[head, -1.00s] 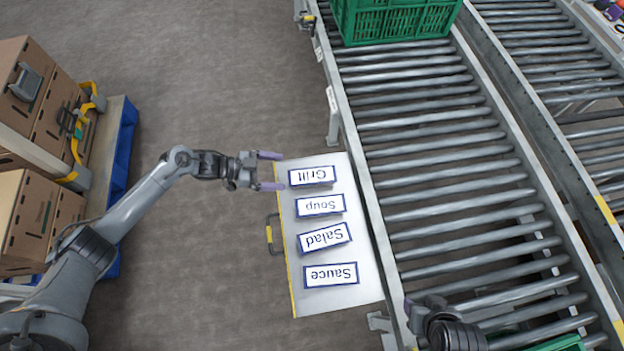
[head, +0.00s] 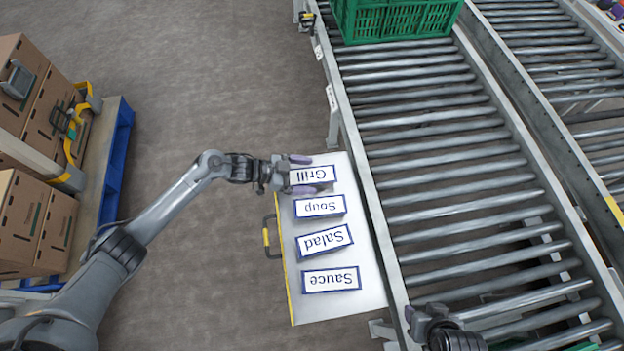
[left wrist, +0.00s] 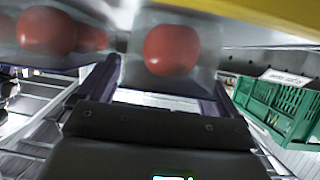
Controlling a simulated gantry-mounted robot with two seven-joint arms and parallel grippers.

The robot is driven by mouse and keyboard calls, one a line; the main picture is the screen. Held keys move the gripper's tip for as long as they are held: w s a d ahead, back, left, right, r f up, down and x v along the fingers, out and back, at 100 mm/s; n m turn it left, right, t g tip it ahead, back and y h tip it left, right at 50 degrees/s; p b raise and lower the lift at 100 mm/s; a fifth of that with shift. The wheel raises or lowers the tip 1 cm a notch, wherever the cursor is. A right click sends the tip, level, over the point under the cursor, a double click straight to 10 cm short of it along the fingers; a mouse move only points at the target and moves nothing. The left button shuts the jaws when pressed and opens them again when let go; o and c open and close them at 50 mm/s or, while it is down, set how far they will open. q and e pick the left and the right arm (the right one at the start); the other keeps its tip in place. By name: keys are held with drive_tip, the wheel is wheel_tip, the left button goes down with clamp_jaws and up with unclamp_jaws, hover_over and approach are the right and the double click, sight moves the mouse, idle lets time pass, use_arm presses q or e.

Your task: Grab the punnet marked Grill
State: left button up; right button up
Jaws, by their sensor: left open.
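The Grill punnet (head: 318,174) lies at the far end of a row on a pale shelf, its white blue-edged label upside down to me. My left gripper (head: 302,174) is open, with one finger on the far side and one on the near side of the punnet's left end. In the left wrist view a clear punnet with a red tomato (left wrist: 172,50) shows between the spread fingers (left wrist: 158,85). I cannot tell whether the fingers touch it. My right gripper (head: 422,318) is partly in view at the bottom, its jaws unclear.
The Soup (head: 320,207), Salad (head: 325,242) and Sauce (head: 331,280) punnets lie nearer on the shelf (head: 345,306); Soup is close to the near finger. A roller conveyor (head: 440,167) runs along the right, with a green crate (head: 395,22). Boxes on a blue pallet (head: 121,150) stand left.

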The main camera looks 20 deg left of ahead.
use_arm(q)
drive_tip(key=shift+a, duration=0.15)
drive_tip(key=shift+c, duration=0.2)
drive_tip(key=shift+c, duration=1.3)
drive_tip(key=c, duration=0.7)
drive_tip(key=shift+r, duration=0.1)
drive_tip(key=shift+c, duration=0.7)
drive_tip(key=shift+r, duration=0.1)
